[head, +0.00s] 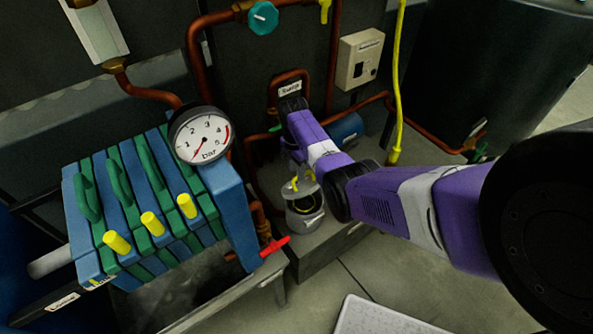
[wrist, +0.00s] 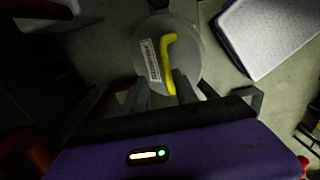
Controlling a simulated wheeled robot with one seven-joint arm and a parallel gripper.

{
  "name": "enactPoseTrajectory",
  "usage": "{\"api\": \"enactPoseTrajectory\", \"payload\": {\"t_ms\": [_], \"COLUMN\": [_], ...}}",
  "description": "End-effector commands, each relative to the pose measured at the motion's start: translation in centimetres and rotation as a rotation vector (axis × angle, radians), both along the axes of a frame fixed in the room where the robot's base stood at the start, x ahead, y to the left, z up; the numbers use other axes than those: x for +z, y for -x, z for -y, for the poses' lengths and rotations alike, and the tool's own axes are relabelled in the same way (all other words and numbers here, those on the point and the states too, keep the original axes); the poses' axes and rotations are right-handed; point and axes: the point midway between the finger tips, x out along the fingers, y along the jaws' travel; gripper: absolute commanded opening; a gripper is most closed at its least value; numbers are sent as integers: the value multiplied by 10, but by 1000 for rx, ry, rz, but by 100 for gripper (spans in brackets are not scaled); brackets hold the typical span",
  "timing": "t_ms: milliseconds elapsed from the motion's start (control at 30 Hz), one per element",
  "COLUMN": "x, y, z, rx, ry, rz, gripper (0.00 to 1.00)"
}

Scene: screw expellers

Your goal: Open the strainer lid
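The strainer (head: 306,222) is a grey round pot at the foot of the pipework, below my arm in the head view. Its pale lid (head: 301,188) stands tilted up at the back of the pot, and the dark opening shows in front of it. A yellow handle (head: 294,183) is on the lid. In the wrist view the round grey lid (wrist: 195,62) carries a white label and the bent yellow handle (wrist: 168,58). My gripper (wrist: 160,88) has its fingers apart, with the handle's near end between or just beyond them. Contact cannot be told.
A blue and green plate press (head: 150,205) with yellow knobs and a pressure gauge (head: 200,136) stands left. A red valve handle (head: 275,246) sticks out left of the strainer. Copper pipes (head: 193,60) run behind. A pale tray-like panel (head: 375,318) lies in front.

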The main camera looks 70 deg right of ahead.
Motion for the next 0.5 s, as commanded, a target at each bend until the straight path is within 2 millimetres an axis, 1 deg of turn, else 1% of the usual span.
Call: {"api": "enactPoseTrajectory", "payload": {"t_ms": [167, 500], "x": [8, 59], "y": [-1, -4], "z": [2, 3], "rx": [-1, 0], "ry": [3, 2], "rz": [3, 2], "gripper": [34, 34]}}
